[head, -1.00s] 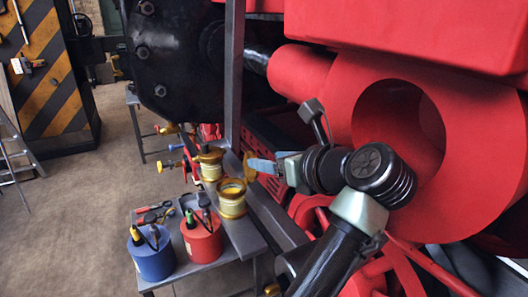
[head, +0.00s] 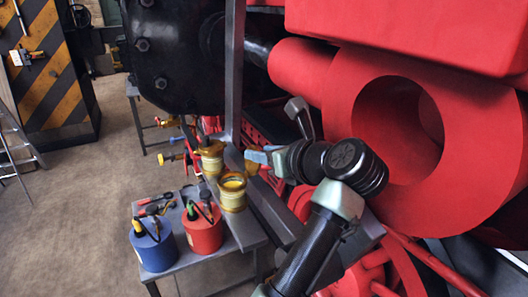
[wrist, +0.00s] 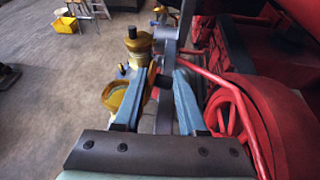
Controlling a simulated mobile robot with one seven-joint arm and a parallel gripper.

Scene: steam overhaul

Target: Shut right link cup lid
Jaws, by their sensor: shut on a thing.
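The right link cup (head: 233,193) is a cream and brass pot with its top open, showing yellow inside. Its brass lid (head: 250,167) stands raised on the cup's right side, apart from the mouth. My gripper (head: 254,156) reaches in from the right, its blue fingers at the lid. In the wrist view, the fingers (wrist: 155,85) close around a small dark knob (wrist: 153,74), and the open cup (wrist: 118,97) lies just left of them. Most of the lid is hidden there. The left cup (head: 210,160) has its brass lid on.
A grey bench (head: 205,262) below holds a blue can (head: 153,248), a red can (head: 202,235) and hand tools. A grey upright bar (head: 234,75) stands behind the cups. Large red engine parts (head: 440,110) crowd the right. Open floor lies left.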

